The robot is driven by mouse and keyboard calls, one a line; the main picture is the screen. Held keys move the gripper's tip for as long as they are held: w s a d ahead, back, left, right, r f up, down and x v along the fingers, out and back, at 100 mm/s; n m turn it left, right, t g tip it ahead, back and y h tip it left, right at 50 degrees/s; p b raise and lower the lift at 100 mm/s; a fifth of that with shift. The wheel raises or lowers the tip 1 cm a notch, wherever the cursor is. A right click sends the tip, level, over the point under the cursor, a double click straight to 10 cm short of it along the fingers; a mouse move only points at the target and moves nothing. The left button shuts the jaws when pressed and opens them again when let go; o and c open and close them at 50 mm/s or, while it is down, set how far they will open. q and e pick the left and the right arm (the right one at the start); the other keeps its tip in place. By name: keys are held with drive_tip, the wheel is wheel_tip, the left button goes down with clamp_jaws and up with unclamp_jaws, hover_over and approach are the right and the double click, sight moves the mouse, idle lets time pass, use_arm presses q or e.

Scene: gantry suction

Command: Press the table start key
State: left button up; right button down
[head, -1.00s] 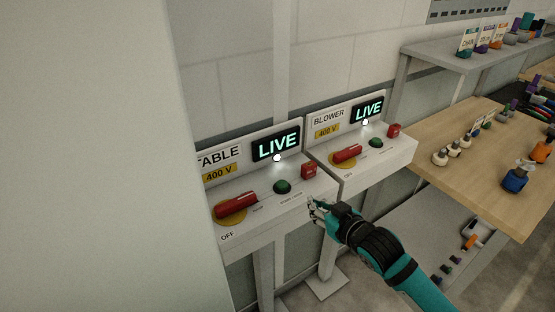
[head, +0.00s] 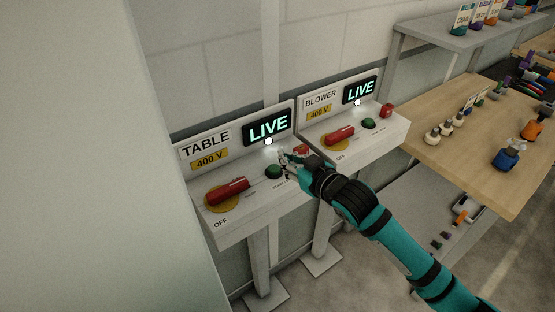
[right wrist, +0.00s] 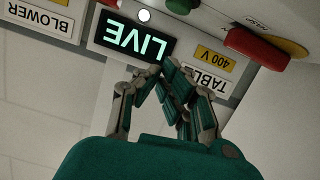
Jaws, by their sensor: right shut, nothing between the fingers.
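The TABLE control box (head: 240,212) stands at centre left in the head view, with a lit LIVE display (head: 268,127) and a white lamp (head: 268,141). Its green start key (head: 274,171) sits on the sloped top, right of the red rotary handle (head: 228,190). A red button (head: 301,150) is partly hidden behind my right gripper (head: 285,161). That gripper is shut and empty, with its fingertips just right of and above the green key; I cannot tell if they touch. The right wrist view shows the green key (right wrist: 180,4) at the top edge, beyond the fingers (right wrist: 168,85). My left gripper is out of view.
The BLOWER box (head: 365,140) stands close on the right, with its own green button (head: 368,123), red button (head: 386,111) and LIVE display (head: 360,89). A pale wall panel (head: 90,180) fills the left. A wooden table (head: 470,135) with small parts stands at the right.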

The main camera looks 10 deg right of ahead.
drive_tip(key=p, duration=0.1)
hover_over(277, 171)
drive_tip(key=shift+s+a+f, duration=0.1)
drive_tip(key=shift+s+f, duration=0.05)
drive_tip(key=shift+f, duration=0.4)
wheel_tip(277, 171, down, 4)
drive_tip(key=shift+r+p, duration=0.25)
drive_tip(key=shift+p, duration=0.35)
drive_tip(key=shift+f, duration=0.4)
drive_tip(key=shift+f, duration=0.1)
